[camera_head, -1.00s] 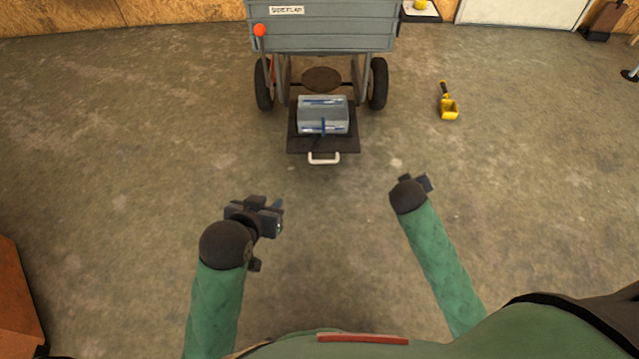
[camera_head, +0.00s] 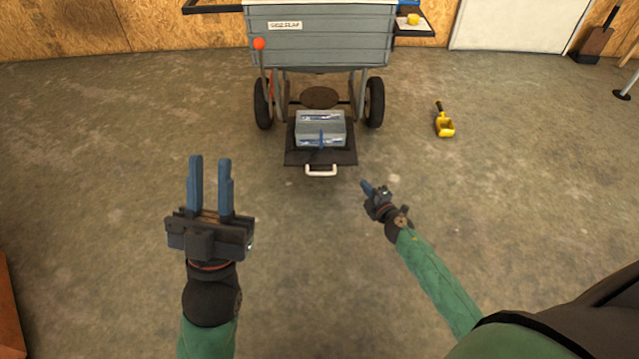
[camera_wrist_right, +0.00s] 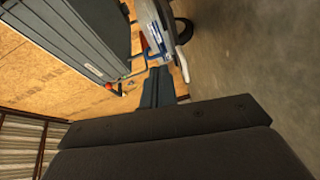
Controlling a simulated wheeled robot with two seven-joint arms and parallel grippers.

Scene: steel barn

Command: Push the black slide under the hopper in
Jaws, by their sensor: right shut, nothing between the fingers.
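The black slide (camera_head: 347,158) lies low under the front of the grey hopper (camera_head: 320,35) and sticks out toward me. Its white handle (camera_head: 321,170) is on the near edge. A grey box (camera_head: 320,128) with a blue strap sits on it. My left gripper (camera_head: 211,161) is open and empty, left of and nearer than the slide, fingers pointing away from me. My right gripper (camera_head: 365,185) is shut and empty, just right of and nearer than the handle, apart from it. In the right wrist view, its closed fingers (camera_wrist_right: 158,88) point toward the handle (camera_wrist_right: 183,56).
The hopper stands on two black wheels (camera_head: 374,100). A lever with a red knob (camera_head: 259,44) is at its left. A yellow scoop (camera_head: 444,124) lies on the floor to the right. The concrete floor around the slide is clear.

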